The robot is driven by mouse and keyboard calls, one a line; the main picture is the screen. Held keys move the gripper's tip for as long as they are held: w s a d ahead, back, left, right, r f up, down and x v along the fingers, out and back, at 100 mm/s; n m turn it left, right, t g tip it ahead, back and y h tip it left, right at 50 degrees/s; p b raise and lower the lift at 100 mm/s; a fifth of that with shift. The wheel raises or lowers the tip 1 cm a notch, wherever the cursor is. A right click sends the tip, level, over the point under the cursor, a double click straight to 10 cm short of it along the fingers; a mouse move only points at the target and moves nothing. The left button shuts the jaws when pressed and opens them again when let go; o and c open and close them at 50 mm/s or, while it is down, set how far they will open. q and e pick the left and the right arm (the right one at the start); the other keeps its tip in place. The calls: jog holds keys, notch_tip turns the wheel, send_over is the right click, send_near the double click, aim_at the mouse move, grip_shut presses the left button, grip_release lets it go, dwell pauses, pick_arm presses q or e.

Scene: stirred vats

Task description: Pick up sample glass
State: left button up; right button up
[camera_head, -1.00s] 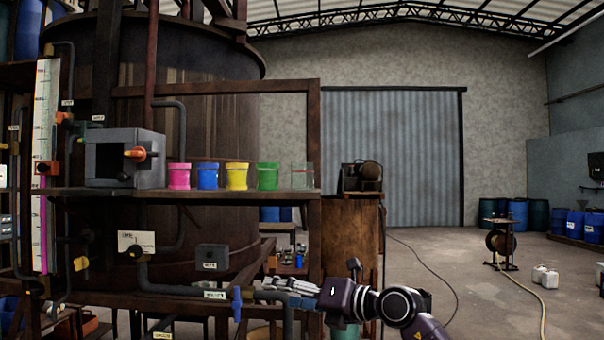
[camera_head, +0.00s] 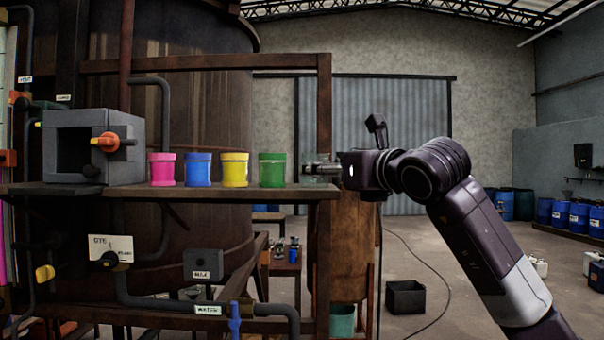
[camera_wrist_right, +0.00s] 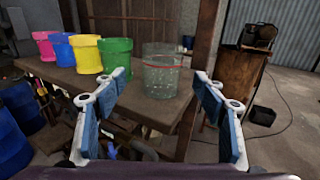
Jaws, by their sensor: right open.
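The sample glass (camera_wrist_right: 160,75) is a clear, empty-looking jar with a thin red line near its top. It stands upright at the right end of the brown shelf (camera_wrist_right: 150,106). In the head view my right gripper (camera_head: 312,170) is level with the jars, coming from the right. My left gripper is not in view.
Pink (camera_head: 162,169), blue (camera_head: 198,169), yellow (camera_head: 235,169) and green (camera_head: 272,169) jars stand in a row left of the glass. A grey box with an orange valve (camera_head: 106,142) is further left. A wooden post (camera_head: 324,120) rises at the shelf's right end.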

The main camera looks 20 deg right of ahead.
aim_at(322, 160)
jog(key=shift+w+r+p, duration=0.35)
jog(key=shift+r+p, duration=0.15)
jog(key=shift+w+r+p, duration=0.2)
jog(key=shift+r+p, duration=0.1)
jog(key=shift+p, duration=0.2)
jog(key=shift+w+a+r+p, duration=0.1)
jog(key=shift+w+p, duration=0.4)
jog(key=shift+w, duration=0.1)
jog(key=shift+w+a+r+p, duration=0.1)
jog(key=shift+w+p, duration=0.35)
jog(key=shift+w, duration=0.15)
jog(key=shift+w+a+f+p, duration=0.1)
jog(key=shift+w+p, duration=0.2)
jog(key=shift+w, duration=0.3)
jog(key=shift+w+a+f+p, duration=0.1)
jog(key=shift+w+p, duration=0.2)
jog(key=shift+w, duration=0.25)
jog(key=shift+w+f, duration=0.1)
jog(key=shift+w, duration=0.15)
jog(key=c, duration=0.8)
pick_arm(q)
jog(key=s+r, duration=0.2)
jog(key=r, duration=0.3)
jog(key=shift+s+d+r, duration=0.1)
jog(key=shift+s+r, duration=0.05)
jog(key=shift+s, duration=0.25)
pick_arm(e)
jog(key=c, duration=0.8)
